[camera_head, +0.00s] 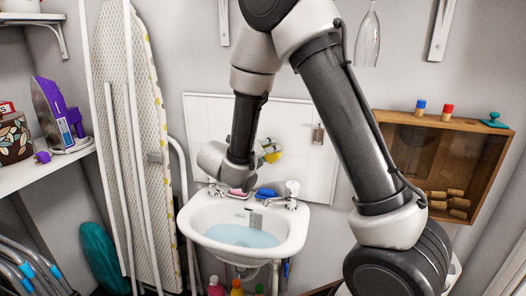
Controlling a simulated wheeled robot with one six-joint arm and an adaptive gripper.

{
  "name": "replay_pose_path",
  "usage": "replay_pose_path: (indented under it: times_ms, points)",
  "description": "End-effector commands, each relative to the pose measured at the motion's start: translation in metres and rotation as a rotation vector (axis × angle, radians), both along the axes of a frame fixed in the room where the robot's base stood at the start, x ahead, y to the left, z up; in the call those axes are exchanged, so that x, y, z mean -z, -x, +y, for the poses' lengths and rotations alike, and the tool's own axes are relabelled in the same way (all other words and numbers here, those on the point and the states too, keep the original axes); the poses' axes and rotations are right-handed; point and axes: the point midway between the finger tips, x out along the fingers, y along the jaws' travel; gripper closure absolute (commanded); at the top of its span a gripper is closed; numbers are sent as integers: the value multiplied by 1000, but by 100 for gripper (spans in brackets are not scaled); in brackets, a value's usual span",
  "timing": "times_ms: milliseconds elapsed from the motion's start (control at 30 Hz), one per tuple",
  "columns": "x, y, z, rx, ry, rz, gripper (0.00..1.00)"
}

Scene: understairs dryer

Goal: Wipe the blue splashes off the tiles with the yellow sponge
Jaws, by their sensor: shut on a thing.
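My gripper (267,150) is shut on the yellow sponge (274,156), in front of the white tiles (300,118) above the basin. Only a small part of the sponge shows past the gripper. I cannot tell whether the sponge touches the tiles. I can make out no blue splashes on the visible tiles. My arm hides part of the tiles to the left of the gripper.
The white basin (294,236) holds bluish water, with a tap (292,190), a blue object (266,192) and a pink object (238,192) on its back rim. An ironing board (130,120) stands left. A wooden box shelf (488,150) hangs right, and a glass (368,42) hangs above.

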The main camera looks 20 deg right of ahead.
Motion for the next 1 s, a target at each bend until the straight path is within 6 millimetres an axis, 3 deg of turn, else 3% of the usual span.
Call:
replay_pose_path:
  times_ms: [1000]
  points:
    - [0,-44,59,-3,-1,-1,86]
